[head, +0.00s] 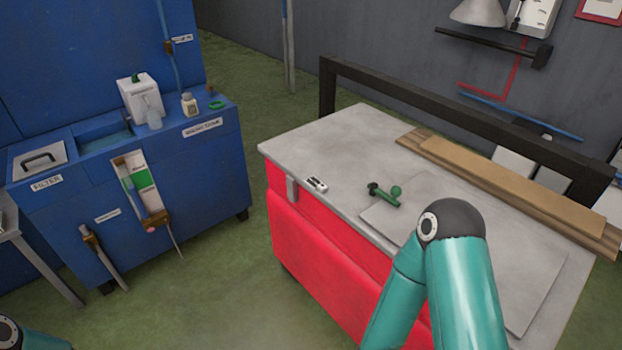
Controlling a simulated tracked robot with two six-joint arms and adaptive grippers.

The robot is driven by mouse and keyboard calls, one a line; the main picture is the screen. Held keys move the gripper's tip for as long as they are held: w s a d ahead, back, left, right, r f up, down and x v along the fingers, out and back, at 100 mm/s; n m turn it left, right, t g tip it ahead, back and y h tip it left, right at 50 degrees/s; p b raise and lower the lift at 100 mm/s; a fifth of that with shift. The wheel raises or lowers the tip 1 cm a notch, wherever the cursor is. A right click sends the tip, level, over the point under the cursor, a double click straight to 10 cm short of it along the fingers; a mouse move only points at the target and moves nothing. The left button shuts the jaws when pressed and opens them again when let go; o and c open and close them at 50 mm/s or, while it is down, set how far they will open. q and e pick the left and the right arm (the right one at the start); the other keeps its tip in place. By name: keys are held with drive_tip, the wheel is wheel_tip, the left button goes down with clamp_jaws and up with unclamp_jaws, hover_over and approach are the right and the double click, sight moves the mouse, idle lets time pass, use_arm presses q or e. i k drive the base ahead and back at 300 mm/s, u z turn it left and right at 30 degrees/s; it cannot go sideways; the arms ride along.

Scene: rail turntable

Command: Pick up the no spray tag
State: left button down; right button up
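No tag can be read as a no spray tag. A small pale label (181,39) sits beside the blue hose on the blue washer's back panel, its text too small to read. Another small white label (107,216) is on the washer's front, also unreadable. A small white object with a dark patch (317,185) lies near the left edge of the red cabinet's grey top. Neither of my grippers is in view. Part of my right arm stands in front of the cabinet and hides some of its top. Only a bit of my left arm shows at the bottom left.
The blue washer (215,165) holds a white canister (140,97), a small bottle (189,104) and a green ring (217,105). The red cabinet (320,265) carries a green-and-black tool (385,194) and brown boards (510,185). Green floor (200,290) lies open between them.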

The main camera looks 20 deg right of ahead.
sight(315, 184)
drive_tip(key=i, duration=0.85)
drive_tip(key=z, duration=0.05)
